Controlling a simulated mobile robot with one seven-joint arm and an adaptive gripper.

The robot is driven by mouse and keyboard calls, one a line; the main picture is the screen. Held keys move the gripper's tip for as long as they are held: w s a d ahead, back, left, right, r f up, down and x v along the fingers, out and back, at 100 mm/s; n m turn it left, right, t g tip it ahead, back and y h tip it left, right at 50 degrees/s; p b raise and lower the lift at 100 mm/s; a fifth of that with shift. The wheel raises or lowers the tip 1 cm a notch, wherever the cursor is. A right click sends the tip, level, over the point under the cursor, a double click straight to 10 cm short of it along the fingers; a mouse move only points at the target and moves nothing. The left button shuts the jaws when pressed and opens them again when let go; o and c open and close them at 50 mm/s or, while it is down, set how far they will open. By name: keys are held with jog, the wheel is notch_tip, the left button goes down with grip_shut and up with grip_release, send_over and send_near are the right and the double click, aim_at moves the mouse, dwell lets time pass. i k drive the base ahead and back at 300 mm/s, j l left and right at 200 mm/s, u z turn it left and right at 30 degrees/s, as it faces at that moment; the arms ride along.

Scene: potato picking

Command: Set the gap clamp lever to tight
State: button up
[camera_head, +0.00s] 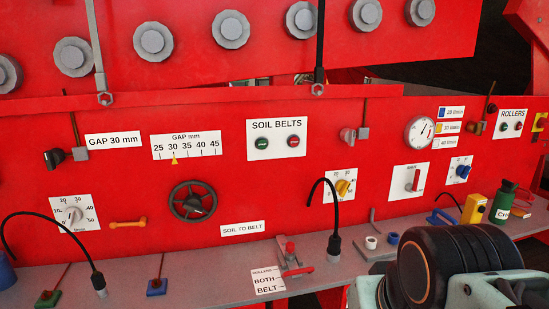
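On the red panel, an orange handle (128,223) lies nearly level, left of a dark handwheel (193,201). It carries no readable label, so I cannot be sure that it is the gap clamp lever. Above the wheel is a gap scale (187,145) in mm, its yellow pointer near 30. A sign (113,140) reads "GAP 30 mm", and a black knob (54,158) sits to its left. No tight or loose marking can be read. My arm fills the lower right corner, but the gripper fingers do not show.
A grey ledge (220,268) runs below the panel. Black bent hoses stand up from it at the left and centre. A red lever (292,253) stands by a rollers/both/belt label (269,281). A yellow box (473,208) and green canister (503,200) stand at right.

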aim_at(143, 221)
jog(key=u, duration=1.35)
